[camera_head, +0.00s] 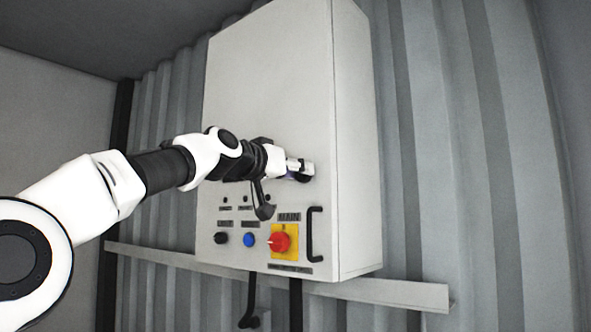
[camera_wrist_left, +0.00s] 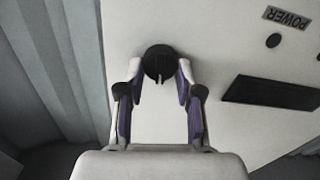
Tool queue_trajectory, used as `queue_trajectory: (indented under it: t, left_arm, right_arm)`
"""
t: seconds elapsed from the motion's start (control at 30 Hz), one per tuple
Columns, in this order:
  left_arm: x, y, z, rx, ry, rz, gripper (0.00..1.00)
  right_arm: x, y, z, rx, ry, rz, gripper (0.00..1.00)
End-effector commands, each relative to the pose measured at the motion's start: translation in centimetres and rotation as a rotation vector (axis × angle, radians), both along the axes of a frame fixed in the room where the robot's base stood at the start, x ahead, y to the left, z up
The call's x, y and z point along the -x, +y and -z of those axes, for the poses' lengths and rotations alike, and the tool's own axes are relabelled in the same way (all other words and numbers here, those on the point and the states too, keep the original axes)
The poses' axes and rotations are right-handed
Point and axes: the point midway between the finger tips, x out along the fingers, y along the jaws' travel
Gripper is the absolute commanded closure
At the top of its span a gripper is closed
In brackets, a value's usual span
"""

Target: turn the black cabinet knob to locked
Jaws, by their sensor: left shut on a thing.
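The black cabinet knob (camera_wrist_left: 159,60) is a round black disc on the pale cabinet door in the left wrist view. My left gripper (camera_wrist_left: 160,76) is shut on it, with one purple-padded finger on each side. A small light mark shows at the knob's edge between the fingers; I cannot tell which position it stands for. In the head view my left gripper (camera_head: 299,167) is at the cabinet's right front side, and most of the knob (camera_head: 304,178) is hidden behind it. My right gripper is not in view.
The grey cabinet (camera_head: 270,70) hangs on a corrugated wall. Below my gripper are a red rotary switch (camera_head: 279,242) on a yellow plate, a blue button (camera_head: 249,240), a black button (camera_head: 221,238) and a black door handle (camera_head: 315,235). A rail (camera_head: 390,292) runs beneath.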

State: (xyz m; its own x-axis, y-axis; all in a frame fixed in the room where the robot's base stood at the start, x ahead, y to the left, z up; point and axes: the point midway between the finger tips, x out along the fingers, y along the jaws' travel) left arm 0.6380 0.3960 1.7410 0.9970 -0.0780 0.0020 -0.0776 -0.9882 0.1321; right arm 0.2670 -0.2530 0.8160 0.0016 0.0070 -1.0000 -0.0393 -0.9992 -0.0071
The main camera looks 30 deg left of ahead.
Motion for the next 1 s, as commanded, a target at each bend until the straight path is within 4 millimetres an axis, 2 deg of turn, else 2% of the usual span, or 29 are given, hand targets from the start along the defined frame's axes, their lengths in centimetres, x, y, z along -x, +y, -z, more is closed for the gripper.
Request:
queue_trajectory:
  t: [1.0]
  left_arm:
    - [-0.07, 0.23, 0.24, 0.924, 0.073, 0.002, 1.00]
  right_arm:
    - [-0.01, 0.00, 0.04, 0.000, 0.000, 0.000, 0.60]
